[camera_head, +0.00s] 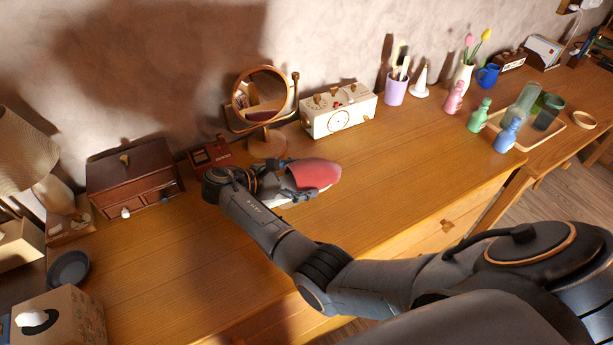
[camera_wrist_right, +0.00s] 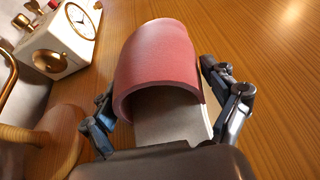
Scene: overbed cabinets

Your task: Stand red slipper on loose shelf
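The red slipper (camera_head: 318,172) is at the wooden desktop, in front of the round mirror. Its rounded red upper and pale sole also show in the right wrist view (camera_wrist_right: 160,58), with the opening towards my gripper. My right gripper (camera_head: 297,180) is at the slipper's open end. In the right wrist view its two fingers (camera_wrist_right: 158,80) lie along both sides of the slipper, very close to it. I cannot tell whether they press on it, or whether the slipper touches the desk. My left gripper is not in view. I cannot pick out a loose shelf.
The round mirror (camera_head: 262,98) and white radio-like box (camera_head: 339,110) stand behind the slipper. A brown drawer box (camera_head: 133,178) stands left. Small bottles, a pencil cup (camera_head: 395,92) and a tray (camera_head: 556,139) are at the right. The desk front is mostly clear.

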